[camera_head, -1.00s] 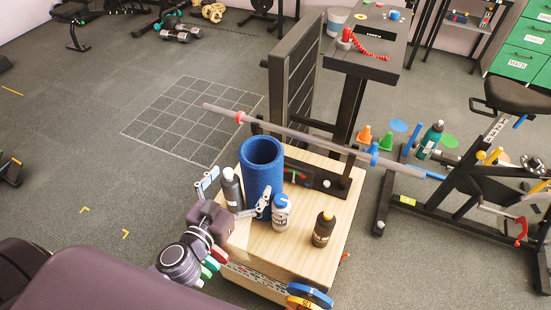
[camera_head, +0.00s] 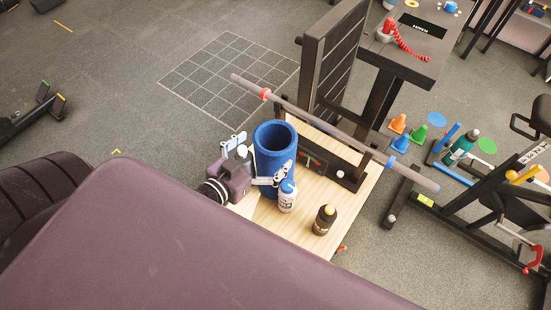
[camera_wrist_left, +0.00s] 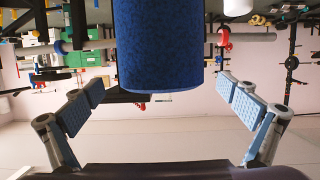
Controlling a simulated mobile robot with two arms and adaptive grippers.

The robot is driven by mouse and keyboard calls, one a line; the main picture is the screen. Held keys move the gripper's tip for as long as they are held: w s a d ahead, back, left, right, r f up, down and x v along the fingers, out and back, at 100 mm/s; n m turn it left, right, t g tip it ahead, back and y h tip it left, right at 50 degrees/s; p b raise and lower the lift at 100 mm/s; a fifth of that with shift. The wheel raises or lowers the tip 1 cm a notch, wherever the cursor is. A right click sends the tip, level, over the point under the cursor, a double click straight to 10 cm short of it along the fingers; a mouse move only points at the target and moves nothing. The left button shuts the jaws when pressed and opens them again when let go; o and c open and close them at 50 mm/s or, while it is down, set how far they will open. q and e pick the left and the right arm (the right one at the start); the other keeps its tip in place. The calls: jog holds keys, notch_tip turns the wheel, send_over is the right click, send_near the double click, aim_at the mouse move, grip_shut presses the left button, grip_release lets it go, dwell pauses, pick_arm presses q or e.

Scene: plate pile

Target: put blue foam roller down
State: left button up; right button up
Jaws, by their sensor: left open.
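The blue foam roller (camera_head: 273,140) is upright at the left end of the wooden box top (camera_head: 300,228) in the head view. Its foot is partly hidden by a finger and a white bottle. My left gripper (camera_head: 263,157) is open, with its fingers on either side of the roller. In the left wrist view, the roller (camera_wrist_left: 160,45) hangs in from the top, between the two spread fingers of the gripper (camera_wrist_left: 160,92), with a gap on each side. My right gripper is not in view.
A white bottle with a blue cap (camera_head: 287,196) stands close to the roller and one finger. A dark bottle (camera_head: 324,220) stands nearer the front right. A grey bar (camera_head: 330,132) crosses behind the roller. Some box top between the bottles and the bar is clear.

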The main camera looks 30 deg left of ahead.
aim_at(284, 132)
pick_arm(q)
jog(key=x, duration=0.1)
jog(key=p+x, duration=0.1)
jog(key=x, duration=0.1)
jog(key=shift+w+r+p, duration=0.15)
jog(key=shift+w+p, duration=0.25)
jog(key=shift+w, duration=0.1)
jog(key=shift+w+f, duration=0.25)
jog(key=shift+w, duration=0.15)
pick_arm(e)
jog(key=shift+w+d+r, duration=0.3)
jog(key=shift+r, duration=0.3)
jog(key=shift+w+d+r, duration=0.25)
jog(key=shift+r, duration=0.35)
pick_arm(q)
jog(key=shift+c, duration=0.4)
jog(key=c, duration=1.5)
jog(key=shift+r, duration=0.15)
jog(key=c, duration=0.4)
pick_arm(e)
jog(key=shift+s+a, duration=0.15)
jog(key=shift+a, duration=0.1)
